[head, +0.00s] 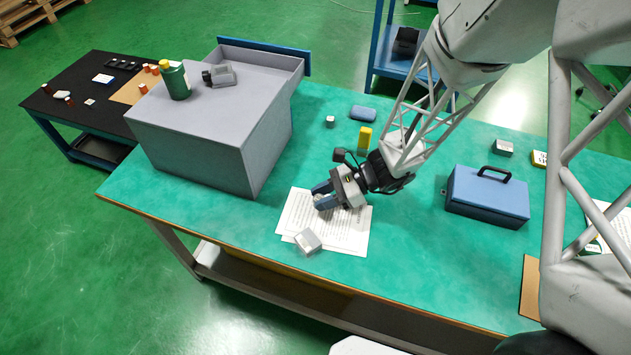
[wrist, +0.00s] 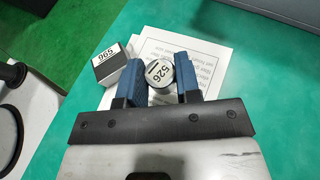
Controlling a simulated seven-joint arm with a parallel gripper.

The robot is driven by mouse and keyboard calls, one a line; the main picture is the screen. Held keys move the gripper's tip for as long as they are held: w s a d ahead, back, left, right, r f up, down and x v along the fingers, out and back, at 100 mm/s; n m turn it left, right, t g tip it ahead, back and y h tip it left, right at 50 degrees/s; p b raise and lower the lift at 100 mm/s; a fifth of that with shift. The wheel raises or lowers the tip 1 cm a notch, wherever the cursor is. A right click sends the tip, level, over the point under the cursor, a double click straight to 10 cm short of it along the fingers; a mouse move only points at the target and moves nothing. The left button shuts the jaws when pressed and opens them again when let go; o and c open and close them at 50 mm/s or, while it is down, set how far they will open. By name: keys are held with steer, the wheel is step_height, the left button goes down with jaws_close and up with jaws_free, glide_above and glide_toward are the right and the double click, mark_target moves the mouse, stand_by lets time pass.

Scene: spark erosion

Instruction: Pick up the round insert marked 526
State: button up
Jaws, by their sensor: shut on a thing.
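The round insert marked 526 (wrist: 159,73) is a small grey metal cylinder with a dark-printed number on its end face, seen in the wrist view. My gripper (wrist: 161,79) is shut on it, with one blue finger on each side. In the head view my gripper (head: 322,196) is over the white printed papers on the green bench, and the insert is barely visible between the fingers. From these views I cannot tell whether the insert touches the paper.
A grey block marked 965 or 596 (wrist: 110,64) stands close left of the fingers; it also shows in the head view (head: 308,241). A grey cabinet (head: 200,135), yellow block (head: 365,138) and blue toolbox (head: 487,196) stand around.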

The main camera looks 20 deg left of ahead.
steer(key=s+d, duration=0.1)
steer(key=s, duration=0.1)
steer(key=s+d, duration=0.1)
steer(key=d, duration=0.1)
steer(key=s+d, duration=0.1)
steer(key=s, duration=0.1)
steer(key=shift+s+d+r, duration=0.25)
steer(key=shift+s+r, duration=0.05)
steer(key=shift+r, duration=0.05)
